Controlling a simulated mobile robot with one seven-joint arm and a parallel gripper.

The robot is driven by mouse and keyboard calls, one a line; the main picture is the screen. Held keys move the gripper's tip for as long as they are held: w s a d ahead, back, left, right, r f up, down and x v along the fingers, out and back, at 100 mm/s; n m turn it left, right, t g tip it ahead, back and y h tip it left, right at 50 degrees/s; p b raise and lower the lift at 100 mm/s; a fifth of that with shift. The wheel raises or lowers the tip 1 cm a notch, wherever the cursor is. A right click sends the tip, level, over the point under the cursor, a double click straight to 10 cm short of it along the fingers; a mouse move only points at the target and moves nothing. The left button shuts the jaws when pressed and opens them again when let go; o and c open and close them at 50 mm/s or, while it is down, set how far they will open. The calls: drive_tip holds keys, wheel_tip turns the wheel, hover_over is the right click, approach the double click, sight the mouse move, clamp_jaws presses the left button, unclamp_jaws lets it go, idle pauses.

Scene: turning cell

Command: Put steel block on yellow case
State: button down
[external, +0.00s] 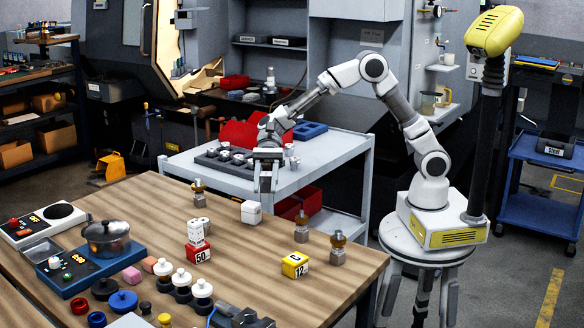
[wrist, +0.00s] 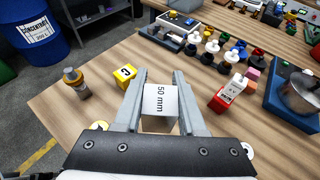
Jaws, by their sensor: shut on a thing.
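The steel block (wrist: 160,101), a pale cube marked "50 mm", sits between the two fingers of my gripper (wrist: 159,76) in the wrist view. My gripper (external: 267,190) is shut on it. In the external view the block (external: 251,212) shows as a small whitish cube low at the fingers, over the table; any gap beneath it is unclear. The yellow case (external: 295,265), marked "C 12", stands on the table to the right and nearer the camera. It also shows in the wrist view (wrist: 125,75), ahead and left of the fingers, apart from the block.
A red case (external: 198,252) marked "50" stands to the left with a white block (external: 197,230) above it. Brass-topped fittings (external: 338,247) stand nearby. A pot (external: 106,238) and several knobs crowd the left. The wooden table (external: 255,295) is clear around the yellow case.

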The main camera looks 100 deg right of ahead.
drive_tip(key=s+a+n+g, duration=0.2)
drive_tip(key=s+a+g, duration=0.1)
drive_tip(key=s+a, duration=0.3)
drive_tip(key=b, duration=0.2)
hover_over(297, 264)
wheel_tip(297, 264, down, 6)
drive_tip(key=shift+a+r, duration=0.1)
drive_tip(key=shift+f+b, duration=0.55)
drive_tip(key=shift+f, duration=1.5)
drive_tip(key=shift+f, duration=0.2)
drive_tip(key=shift+c, duration=2.4)
unclamp_jaws()
